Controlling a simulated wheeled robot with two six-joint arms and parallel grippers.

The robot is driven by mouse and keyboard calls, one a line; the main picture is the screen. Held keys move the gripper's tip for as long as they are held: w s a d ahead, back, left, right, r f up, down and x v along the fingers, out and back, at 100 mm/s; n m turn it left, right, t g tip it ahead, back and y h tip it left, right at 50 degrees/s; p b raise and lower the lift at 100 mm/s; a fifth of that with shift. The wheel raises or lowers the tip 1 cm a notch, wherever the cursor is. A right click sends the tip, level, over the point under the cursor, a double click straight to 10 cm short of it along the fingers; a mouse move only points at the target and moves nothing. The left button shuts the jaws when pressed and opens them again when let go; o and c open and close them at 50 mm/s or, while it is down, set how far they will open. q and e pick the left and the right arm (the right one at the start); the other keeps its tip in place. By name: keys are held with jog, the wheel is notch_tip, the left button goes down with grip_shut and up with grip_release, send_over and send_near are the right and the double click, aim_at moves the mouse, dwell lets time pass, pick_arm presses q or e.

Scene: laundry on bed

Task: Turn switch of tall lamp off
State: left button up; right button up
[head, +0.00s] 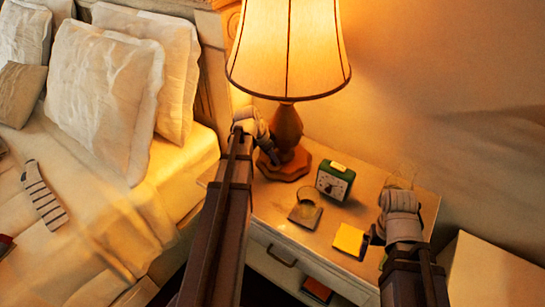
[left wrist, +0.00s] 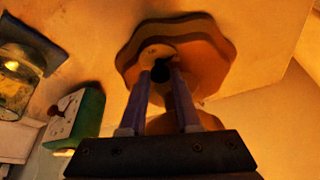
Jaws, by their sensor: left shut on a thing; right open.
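The tall lamp (head: 289,140) stands on the nightstand with a glowing cream shade (head: 290,50) and a brown wooden base. Its scalloped foot (left wrist: 200,62) fills the upper middle of the left wrist view. A small dark round switch (left wrist: 160,73) shows on the foot, between the fingertips. My left gripper (head: 274,158) reaches to the lamp's foot; in the left wrist view its fingers (left wrist: 160,85) are closed around the switch. The switch is hidden in the head view. My right gripper (head: 396,184) is open and empty over the right part of the nightstand.
On the nightstand (head: 410,183) are a green clock (head: 335,181), a glass (head: 305,208) and a yellow pad (head: 349,240) close to my right arm. The bed with pillows (head: 103,95) and a striped sock (head: 44,195) is at left. A pale surface (head: 490,275) is at lower right.

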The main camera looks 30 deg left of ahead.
pick_arm(q)
jog(key=shift+n, duration=0.3)
grip_shut()
jog(key=shift+s+d+n+y, duration=0.1)
jog(key=shift+n+y, duration=0.2)
jog(key=shift+n, duration=0.4)
jog(key=n+y, duration=0.1)
jog(key=n, duration=0.2)
jog(key=shift+d+t, duration=0.15)
jog(key=shift+t, duration=0.15)
jog(key=n+y, duration=0.1)
jog(key=n, duration=0.2)
jog(key=n+y, duration=0.1)
jog(key=n, duration=0.2)
jog(key=shift+d+n+g+y, duration=0.15)
jog(key=shift+n+g+y, duration=0.25)
jog(key=o, duration=0.9)
grip_release()
